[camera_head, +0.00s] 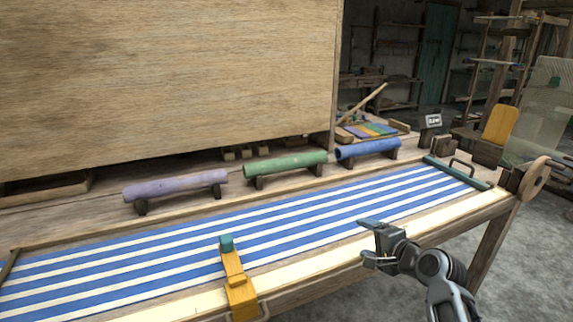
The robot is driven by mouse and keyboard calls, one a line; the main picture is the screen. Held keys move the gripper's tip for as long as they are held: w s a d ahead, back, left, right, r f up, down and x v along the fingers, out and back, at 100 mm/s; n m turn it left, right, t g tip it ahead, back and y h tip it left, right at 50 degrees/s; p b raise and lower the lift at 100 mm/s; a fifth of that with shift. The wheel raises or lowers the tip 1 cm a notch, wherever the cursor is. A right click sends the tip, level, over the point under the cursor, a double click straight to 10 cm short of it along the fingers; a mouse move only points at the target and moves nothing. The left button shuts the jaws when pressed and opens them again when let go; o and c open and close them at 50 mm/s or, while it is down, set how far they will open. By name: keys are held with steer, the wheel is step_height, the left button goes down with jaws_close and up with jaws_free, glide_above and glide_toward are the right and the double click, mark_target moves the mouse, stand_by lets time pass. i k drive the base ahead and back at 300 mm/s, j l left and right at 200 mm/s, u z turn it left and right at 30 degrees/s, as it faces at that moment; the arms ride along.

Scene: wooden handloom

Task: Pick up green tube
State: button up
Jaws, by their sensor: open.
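The green tube (285,163) lies level on two small dark supports on the wooden ledge behind the striped cloth. It is between a purple tube (175,187) on the left and a blue tube (368,149) on the right, apart from both. My gripper (364,241) is open and empty, over the front edge of the loom at the lower right. It is nearer to me than the green tube and to its right, well apart from it. Nothing hides the green tube.
Blue and white striped cloth (290,222) spans the loom. A green bar with a handle (455,172) crosses the right end. A large wooden panel (160,75) rises behind the tubes.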

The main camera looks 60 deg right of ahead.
mark_target(271, 167)
steer(key=i+l, duration=1.15)
steer(key=i, duration=0.1)
